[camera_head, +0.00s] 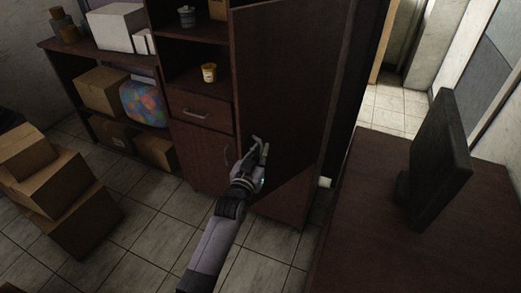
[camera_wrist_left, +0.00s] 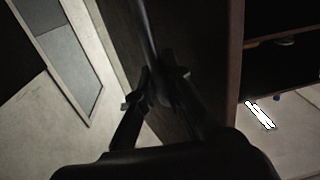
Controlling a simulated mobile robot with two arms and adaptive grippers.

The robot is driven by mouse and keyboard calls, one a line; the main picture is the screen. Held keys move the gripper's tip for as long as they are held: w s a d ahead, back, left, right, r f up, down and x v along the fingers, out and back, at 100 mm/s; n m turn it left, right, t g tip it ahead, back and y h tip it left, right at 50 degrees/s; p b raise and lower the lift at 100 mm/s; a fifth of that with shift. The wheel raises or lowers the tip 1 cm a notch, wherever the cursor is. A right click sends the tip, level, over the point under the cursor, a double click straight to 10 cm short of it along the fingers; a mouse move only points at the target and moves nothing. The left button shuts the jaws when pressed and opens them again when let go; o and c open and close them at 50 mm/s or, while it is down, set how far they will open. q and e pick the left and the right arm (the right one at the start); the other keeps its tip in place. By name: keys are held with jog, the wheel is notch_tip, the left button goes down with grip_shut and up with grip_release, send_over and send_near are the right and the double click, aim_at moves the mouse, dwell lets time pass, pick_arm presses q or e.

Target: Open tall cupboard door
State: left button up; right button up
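The tall cupboard door (camera_head: 288,85) is a dark brown panel right of the open shelves in the head view. It fills the middle of the left wrist view (camera_wrist_left: 195,45). I cannot tell whether it stands slightly ajar. My left gripper (camera_head: 261,147) is at the door's front, near its left edge. In the left wrist view, the fingers (camera_wrist_left: 160,80) converge around a dark upright door handle (camera_wrist_left: 147,25) and look shut on it. The fingers partly hide the handle. My right gripper is not in view.
Open shelves hold a yellow cup (camera_head: 209,72), above a drawer (camera_head: 202,112). Cardboard boxes (camera_head: 50,180) are stacked on the floor at left. A desk (camera_head: 400,250) with a monitor (camera_head: 440,155) stands at right. Tiled floor (camera_head: 145,230) is clear between boxes and cupboard.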

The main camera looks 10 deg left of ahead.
pick_arm(q)
jog(key=o, duration=0.5)
jog(key=shift+w+d+r, duration=0.15)
jog(key=shift+d+r, duration=0.05)
jog(key=v, duration=1.2)
jog(key=shift+f, duration=0.15)
